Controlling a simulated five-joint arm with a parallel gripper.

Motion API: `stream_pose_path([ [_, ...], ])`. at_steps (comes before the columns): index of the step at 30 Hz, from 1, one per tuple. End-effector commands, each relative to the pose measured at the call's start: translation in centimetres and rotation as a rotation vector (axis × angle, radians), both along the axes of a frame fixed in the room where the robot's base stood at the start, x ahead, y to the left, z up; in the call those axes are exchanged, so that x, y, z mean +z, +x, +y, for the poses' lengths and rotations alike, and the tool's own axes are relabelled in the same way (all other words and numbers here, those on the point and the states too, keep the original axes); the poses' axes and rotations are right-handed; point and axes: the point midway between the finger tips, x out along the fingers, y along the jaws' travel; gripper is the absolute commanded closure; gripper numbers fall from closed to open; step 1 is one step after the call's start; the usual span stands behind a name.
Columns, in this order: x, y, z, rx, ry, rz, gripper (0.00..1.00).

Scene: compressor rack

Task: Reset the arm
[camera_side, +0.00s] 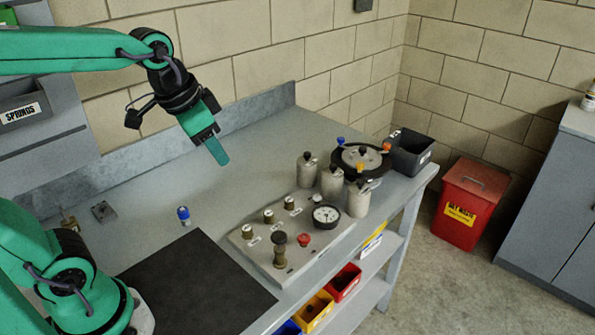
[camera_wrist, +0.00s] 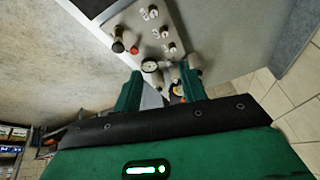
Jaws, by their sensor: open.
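My gripper (camera_side: 217,150) hangs in the air above the grey workbench (camera_side: 150,205), toward its back wall, with its fingers pointing down. In the wrist view my gripper (camera_wrist: 161,92) shows two green fingers spread apart. Nothing is visible between them except the more distant bench items. My arm reaches in from the left at the top of the side view. The gripper is clear of the bench and touches nothing.
A grey panel (camera_side: 250,255) carries a gauge (camera_side: 326,215), a red knob (camera_side: 304,240) and several fittings. Grey cylinders and a round black rack (camera_side: 376,170) stand behind it. A blue-topped part (camera_side: 184,215) stands near the black mat (camera_side: 195,285). The bench below the gripper is clear.

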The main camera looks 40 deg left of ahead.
Motion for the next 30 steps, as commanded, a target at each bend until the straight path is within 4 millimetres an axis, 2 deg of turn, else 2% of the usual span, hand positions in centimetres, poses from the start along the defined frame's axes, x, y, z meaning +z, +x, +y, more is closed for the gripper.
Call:
stream_pose_path([
  [6, -0.7, -4.0, 0.3, 0.121, -0.05, -0.059, 0.59],
  [12, -1.7, -6.4, 0.4, 0.205, -0.088, -0.097, 0.59],
  [18, -2.2, -7.3, 0.5, 0.239, -0.104, -0.11, 0.59],
  [30, -2.2, -7.3, 0.5, 0.241, -0.105, -0.11, 0.59],
])
